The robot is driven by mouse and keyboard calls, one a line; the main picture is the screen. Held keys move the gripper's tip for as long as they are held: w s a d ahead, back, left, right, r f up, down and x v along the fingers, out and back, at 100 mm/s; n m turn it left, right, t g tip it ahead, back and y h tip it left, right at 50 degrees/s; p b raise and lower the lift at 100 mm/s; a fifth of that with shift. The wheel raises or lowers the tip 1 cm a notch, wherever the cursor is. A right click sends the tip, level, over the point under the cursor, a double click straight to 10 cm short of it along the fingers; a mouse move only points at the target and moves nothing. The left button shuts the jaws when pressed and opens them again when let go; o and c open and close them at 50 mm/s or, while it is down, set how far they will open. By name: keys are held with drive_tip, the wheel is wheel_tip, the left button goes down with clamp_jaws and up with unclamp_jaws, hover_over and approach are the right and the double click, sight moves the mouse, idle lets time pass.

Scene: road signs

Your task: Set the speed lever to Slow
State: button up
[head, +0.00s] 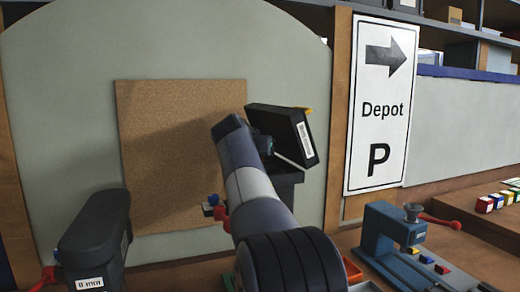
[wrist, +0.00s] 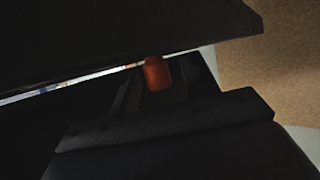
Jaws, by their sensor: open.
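A black box-like unit (head: 285,135) with a white label stands tilted in front of the cork board. The label is too small to read. My arm reaches up to this unit, and my gripper is mostly hidden there in the head view. In the wrist view an orange-red knob (wrist: 156,74) shows under a dark slanted slab; it looks like the lever's tip, but I cannot be sure. My gripper (wrist: 165,87) is open, its dark fingers seeming to lie on either side of the knob. Contact cannot be told. No Slow mark or lever position is readable.
A cork board (head: 175,150) is on the wall behind. A dark machine labelled "8 mm" (head: 95,240) stands at the left. A blue device with a red handle (head: 395,235) stands at the right, below the Depot sign (head: 382,105). Small coloured blocks (head: 497,200) lie at the far right.

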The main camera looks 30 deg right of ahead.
drive_tip(key=shift+w+d, duration=0.15)
clamp_jaws()
idle(0.4)
